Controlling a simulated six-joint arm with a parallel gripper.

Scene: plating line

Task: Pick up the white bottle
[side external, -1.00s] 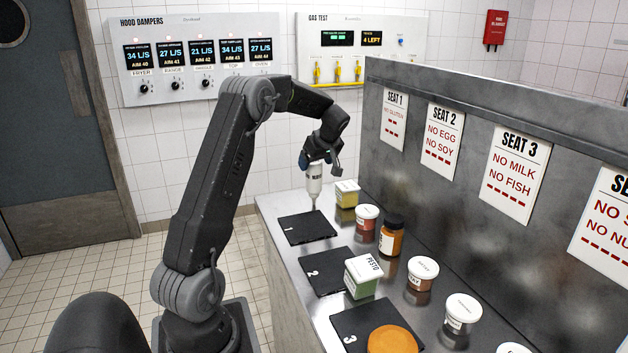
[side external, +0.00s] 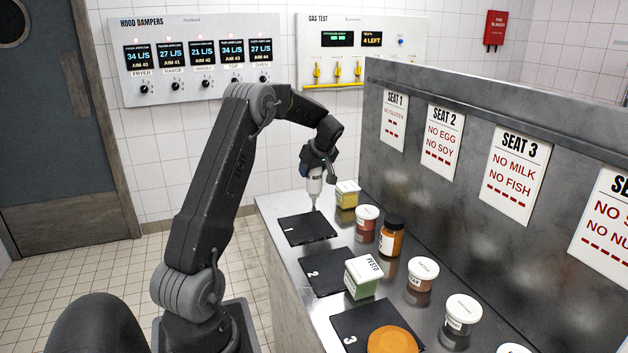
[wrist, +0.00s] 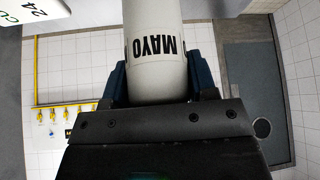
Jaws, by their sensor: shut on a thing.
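The white bottle (side external: 314,187), labelled MAYO, is held nozzle down over the back part of the black mat marked 1 (side external: 305,230). I cannot tell whether its tip touches the mat or the counter behind it. My gripper (side external: 317,168) is shut on the bottle's upper part in the side view. In the wrist view the bottle (wrist: 155,45) fills the top middle, its MAYO lettering upside down. The gripper's blue-edged fingers (wrist: 160,80) lie on both sides of it. The bottle's nozzle is out of the wrist view.
A yellow tub (side external: 347,195) stands right of the bottle. A red tub (side external: 366,224), an orange jar (side external: 391,238) and a green PESTO tub (side external: 363,278) stand nearer. A steel partition (side external: 480,240) bounds the counter's right. Mat 2 (side external: 318,272) is mostly clear.

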